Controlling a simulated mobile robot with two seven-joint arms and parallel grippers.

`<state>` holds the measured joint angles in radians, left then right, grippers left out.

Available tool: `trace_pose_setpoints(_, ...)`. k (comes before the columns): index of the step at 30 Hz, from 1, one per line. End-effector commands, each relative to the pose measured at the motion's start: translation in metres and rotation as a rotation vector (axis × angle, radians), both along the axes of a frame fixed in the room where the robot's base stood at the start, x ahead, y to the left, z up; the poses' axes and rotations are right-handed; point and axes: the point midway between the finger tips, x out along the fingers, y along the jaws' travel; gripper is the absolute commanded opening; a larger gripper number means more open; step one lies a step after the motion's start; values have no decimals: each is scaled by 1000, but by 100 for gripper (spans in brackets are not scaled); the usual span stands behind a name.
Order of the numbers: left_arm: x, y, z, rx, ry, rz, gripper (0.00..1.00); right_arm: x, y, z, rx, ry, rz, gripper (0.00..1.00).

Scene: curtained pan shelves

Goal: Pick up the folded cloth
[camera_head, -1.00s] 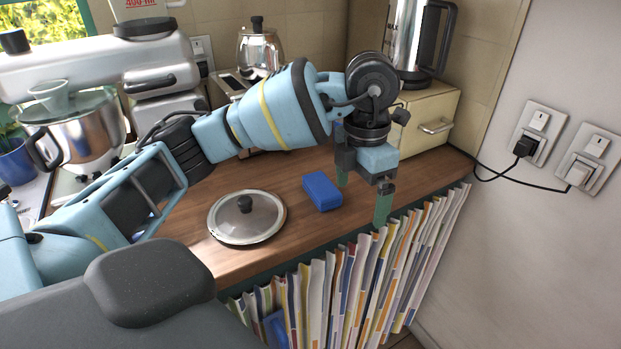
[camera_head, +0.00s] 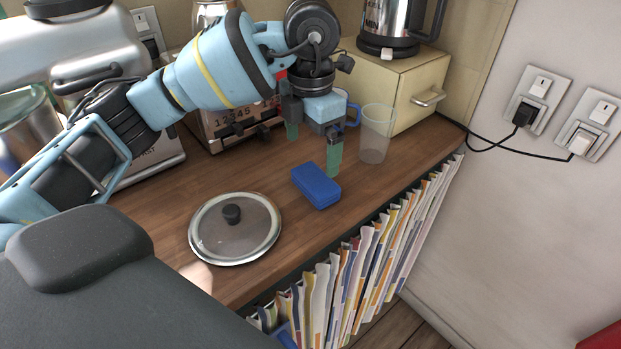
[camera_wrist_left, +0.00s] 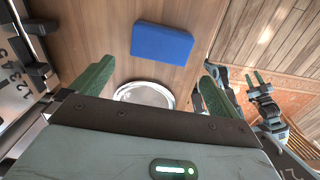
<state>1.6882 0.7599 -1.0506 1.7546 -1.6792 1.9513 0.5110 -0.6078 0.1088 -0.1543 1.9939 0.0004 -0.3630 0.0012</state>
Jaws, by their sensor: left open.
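The folded cloth (camera_head: 316,186) is a blue, block-like piece lying flat on the wooden counter, right of a glass lid. It also shows in the left wrist view (camera_wrist_left: 162,43), ahead of the fingers and between their lines. My left gripper (camera_head: 313,146) is open and empty, green fingertips pointing down, just behind the cloth in the head view. No contact with the cloth shows; the gripper's height is hard to judge. My right gripper (camera_wrist_left: 256,78) shows small at the right of the left wrist view, its green fingers apart, away from the cloth.
The round glass lid (camera_head: 235,228) lies left of the cloth. A clear glass (camera_head: 376,134) and a blue mug (camera_head: 353,112) stand behind, near the cream box (camera_head: 395,92) and a toaster (camera_head: 225,122). The patterned curtain (camera_head: 365,250) hangs below the counter's front edge.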

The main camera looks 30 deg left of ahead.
Motion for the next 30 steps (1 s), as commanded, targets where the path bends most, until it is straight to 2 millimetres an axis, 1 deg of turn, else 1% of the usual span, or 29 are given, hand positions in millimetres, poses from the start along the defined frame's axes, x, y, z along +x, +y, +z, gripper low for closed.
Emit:
trace_pose_setpoints(4,0,0,-4,0,1,0,100,1,-1,0,-2,-1,1,36)
trace_pose_setpoints(10,0,0,-24,0,2,-1,100,2,-1,1,-3,-6,3,36)
trace_pose_setpoints(17,1,-1,-31,0,1,-1,100,7,-1,3,-3,-16,2,36)
trace_pose_setpoints(24,5,-2,-64,0,2,0,100,11,-1,7,-3,-24,2,36)
trace_pose_setpoints(27,5,-2,-73,0,1,0,100,11,-1,7,-3,-24,2,36)
trace_pose_setpoints(30,5,-2,-78,0,0,-1,100,10,-1,7,-3,-23,2,36)
